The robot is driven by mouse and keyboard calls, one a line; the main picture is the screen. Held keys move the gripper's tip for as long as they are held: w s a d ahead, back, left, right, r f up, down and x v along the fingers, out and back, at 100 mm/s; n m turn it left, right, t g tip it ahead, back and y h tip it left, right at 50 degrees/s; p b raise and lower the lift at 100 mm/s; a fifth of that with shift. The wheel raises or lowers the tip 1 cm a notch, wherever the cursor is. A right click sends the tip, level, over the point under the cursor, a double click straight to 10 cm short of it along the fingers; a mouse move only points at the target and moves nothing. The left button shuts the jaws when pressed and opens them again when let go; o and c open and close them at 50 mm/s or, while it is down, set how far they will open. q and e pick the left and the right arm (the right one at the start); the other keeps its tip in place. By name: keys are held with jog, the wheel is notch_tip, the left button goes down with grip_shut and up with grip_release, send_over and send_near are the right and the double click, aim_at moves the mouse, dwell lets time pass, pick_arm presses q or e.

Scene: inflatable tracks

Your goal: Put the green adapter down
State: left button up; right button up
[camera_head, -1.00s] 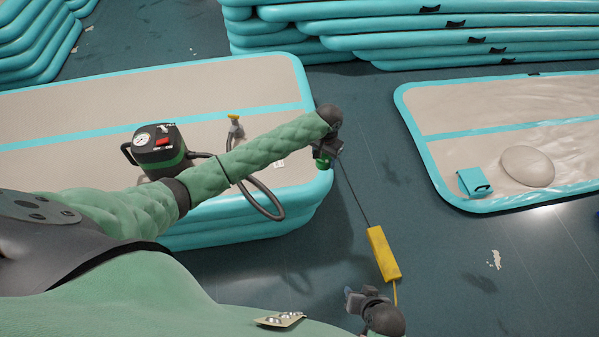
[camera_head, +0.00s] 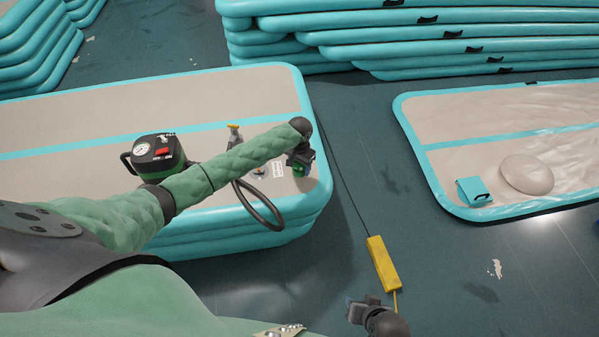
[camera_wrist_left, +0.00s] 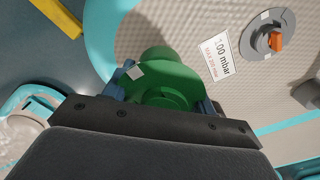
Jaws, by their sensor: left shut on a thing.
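The green adapter (camera_wrist_left: 165,80) is a short round green piece with a small white label. My left gripper (camera_head: 300,166) is shut on it, and its blue fingers show on both sides of it in the left wrist view. The adapter also shows in the head view (camera_head: 299,171), over the front right corner of the near inflated track (camera_head: 240,85). I cannot tell whether it touches the track. My right gripper (camera_head: 360,308) is low in the head view, over the floor and away from the adapter; its finger opening is unclear.
A pump with a gauge (camera_head: 158,155) and a dark hose (camera_head: 262,212) are on the near track. A 100 mbar label (camera_wrist_left: 221,57) and a valve with an orange centre (camera_wrist_left: 275,40) lie beside the adapter. A yellow box (camera_head: 383,264) on a cable is on the floor.

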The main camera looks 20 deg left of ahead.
aim_at(299, 172)
pick_arm(q)
jog(key=shift+f, duration=2)
pick_arm(e)
jog(key=shift+r, duration=0.35)
pick_arm(q)
jog(key=o, duration=1)
jog(key=shift+f, duration=0.1)
